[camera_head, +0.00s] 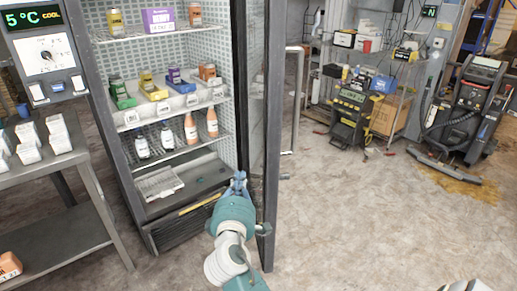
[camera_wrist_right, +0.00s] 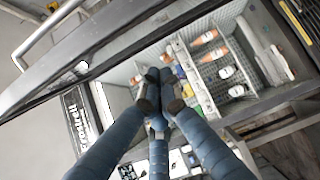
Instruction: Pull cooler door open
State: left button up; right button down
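The cooler (camera_head: 166,195) stands with its shelves exposed. Its dark-framed door (camera_head: 271,130) is swung open towards me and shows nearly edge-on, with the long pale handle (camera_head: 297,95) on its far right side. My right gripper (camera_head: 240,180) is at the lower opening, just left of the door's edge, on the cooler's inner side. In the right wrist view its blue fingers (camera_wrist_right: 160,80) come together at the tips with nothing visible between them. The door frame (camera_wrist_right: 60,90) and handle (camera_wrist_right: 48,32) are at upper left there. I cannot tell whether the gripper touches the door. My left gripper is not in view.
Inside are bottles (camera_head: 190,128) and boxes on several shelves. A metal table (camera_head: 60,240) with small white cartons stands at left. A wire rack (camera_head: 400,100) and a floor-cleaning machine (camera_head: 470,105) stand at back right. The floor (camera_head: 370,220) right of the door is clear.

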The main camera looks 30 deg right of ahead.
jog(key=w+d+r+p, duration=0.2)
jog(key=w+d+p, duration=0.2)
jog(key=d, duration=0.6)
jog(key=shift+w+d+r, duration=0.2)
jog(key=shift+w+d, duration=0.05)
jog(key=shift+w, duration=0.6)
